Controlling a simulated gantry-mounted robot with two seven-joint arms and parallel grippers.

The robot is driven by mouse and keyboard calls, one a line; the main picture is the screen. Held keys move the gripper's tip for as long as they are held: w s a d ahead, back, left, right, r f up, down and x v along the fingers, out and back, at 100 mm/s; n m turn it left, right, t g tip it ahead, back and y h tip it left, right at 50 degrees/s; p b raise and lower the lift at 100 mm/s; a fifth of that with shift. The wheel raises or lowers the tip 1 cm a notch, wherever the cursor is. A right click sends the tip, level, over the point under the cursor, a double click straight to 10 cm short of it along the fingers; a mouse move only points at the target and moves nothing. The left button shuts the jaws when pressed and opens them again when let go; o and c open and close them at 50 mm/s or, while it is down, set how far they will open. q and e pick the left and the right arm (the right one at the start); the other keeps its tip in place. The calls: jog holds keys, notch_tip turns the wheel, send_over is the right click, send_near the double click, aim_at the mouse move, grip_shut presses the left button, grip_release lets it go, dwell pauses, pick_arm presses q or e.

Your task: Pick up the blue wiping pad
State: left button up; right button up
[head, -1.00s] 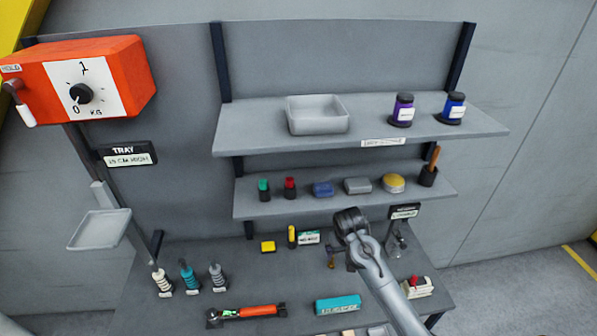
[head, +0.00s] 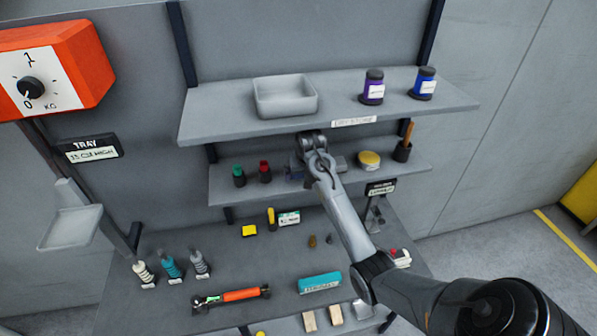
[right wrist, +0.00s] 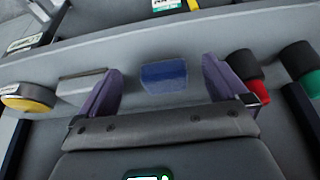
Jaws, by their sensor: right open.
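The blue wiping pad (right wrist: 164,77) lies on the lower shelf (head: 218,190). In the right wrist view it sits between my two spread purple-grey fingers, with a gap on each side. My right gripper (right wrist: 162,68) is open and holds nothing. In the head view my right gripper (head: 300,170) is at the lower shelf, between the red-capped bottle and the yellow round tin, and mostly covers the pad. My left gripper is not in view.
On the lower shelf, a red-capped bottle (head: 265,172) and a green-capped bottle (head: 239,176) stand on one side of the pad. A grey block (right wrist: 82,85) and a yellow tin (head: 369,160) are on the other. The upper shelf (head: 215,118) overhangs with a grey bin (head: 286,98).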

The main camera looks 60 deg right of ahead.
jog(key=shift+w+d, duration=1.65)
jog(key=shift+x, duration=1.05)
jog(key=shift+w+f, duration=0.1)
jog(key=shift+f, duration=0.35)
jog(key=shift+c, duration=0.3)
jog(key=c, duration=0.9)
jog(key=shift+r, duration=0.1)
